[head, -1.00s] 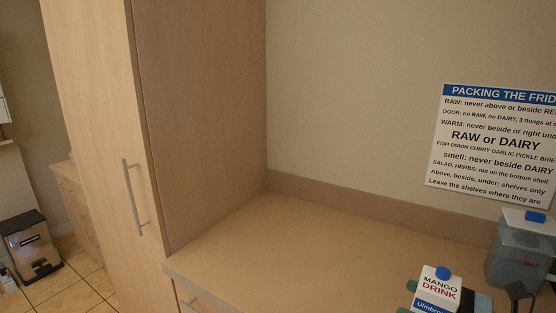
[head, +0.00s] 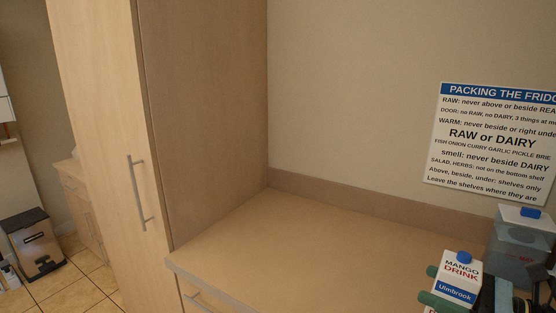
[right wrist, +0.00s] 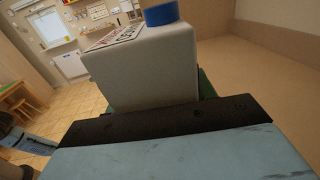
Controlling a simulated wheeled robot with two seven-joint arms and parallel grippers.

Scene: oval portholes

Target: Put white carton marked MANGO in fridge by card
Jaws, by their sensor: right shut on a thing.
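The white carton (head: 461,268) marked MANGO DRINK has a blue cap and a blue band, and is at the lower right of the head view. My right gripper (head: 437,287) is shut on it, with green fingers at its sides. The right wrist view shows the carton's plain side (right wrist: 145,70) and blue cap close up. The carton's bottom is out of frame in the head view. The card (head: 492,143) headed PACKING THE FRIDGE hangs on the back wall, its right edge cut off. No open fridge shows. My left gripper is not in view.
A greyish translucent container (head: 522,245) with a blue-tabbed lid stands behind the carton at right. The wooden counter (head: 310,250) is bare at its left and middle. A tall cabinet (head: 205,120) with a bar handle bounds it at left. A bin (head: 35,243) stands on the tiled floor.

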